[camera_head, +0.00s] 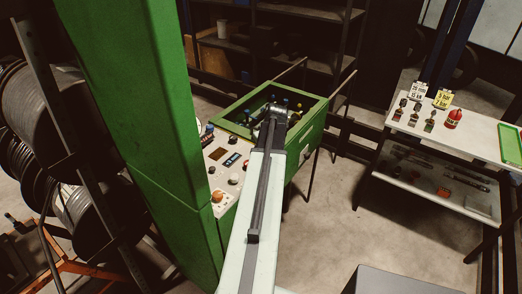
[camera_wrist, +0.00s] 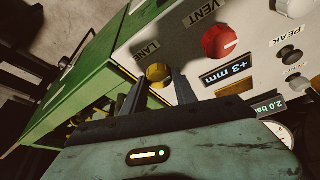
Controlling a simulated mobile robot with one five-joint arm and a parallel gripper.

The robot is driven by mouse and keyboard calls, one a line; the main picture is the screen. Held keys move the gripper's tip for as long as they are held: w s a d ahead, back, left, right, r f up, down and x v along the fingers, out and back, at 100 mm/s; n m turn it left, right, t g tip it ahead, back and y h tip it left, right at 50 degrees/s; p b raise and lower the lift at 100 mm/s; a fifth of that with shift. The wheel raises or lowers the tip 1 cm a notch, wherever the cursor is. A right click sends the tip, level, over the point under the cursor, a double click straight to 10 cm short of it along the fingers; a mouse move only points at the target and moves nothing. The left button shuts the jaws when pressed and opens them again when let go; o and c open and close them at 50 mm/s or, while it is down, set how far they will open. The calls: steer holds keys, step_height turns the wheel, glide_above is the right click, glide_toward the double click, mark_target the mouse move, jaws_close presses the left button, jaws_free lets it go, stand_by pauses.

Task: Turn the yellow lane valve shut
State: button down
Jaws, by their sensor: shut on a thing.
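The yellow lane valve (camera_wrist: 157,73) is a round knob on the pale control panel (camera_wrist: 190,20), beside the "LANE" label, in the wrist view. My gripper (camera_wrist: 157,79) has one dark finger on either side of the knob and is shut on it. The fingers hide part of the knob, and I cannot tell how far it is turned. In the head view my arm reaches to the green machine, and the knob and fingertips cannot be made out there.
A red knob (camera_wrist: 218,42) by "VENT" and a "+3 mm" display (camera_wrist: 226,73) sit close right of my fingers. Smaller knobs and a gauge (camera_wrist: 279,134) lie farther right. A tall green column (camera_head: 140,100) stands left of my arm; a white table (camera_head: 470,130) stands right.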

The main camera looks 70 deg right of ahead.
steer(key=shift+w, duration=0.1)
stand_by(0.4)
steer(key=c, duration=1)
jaws_free()
steer(key=p+v, duration=0.7)
steer(key=shift+r, duration=0.35)
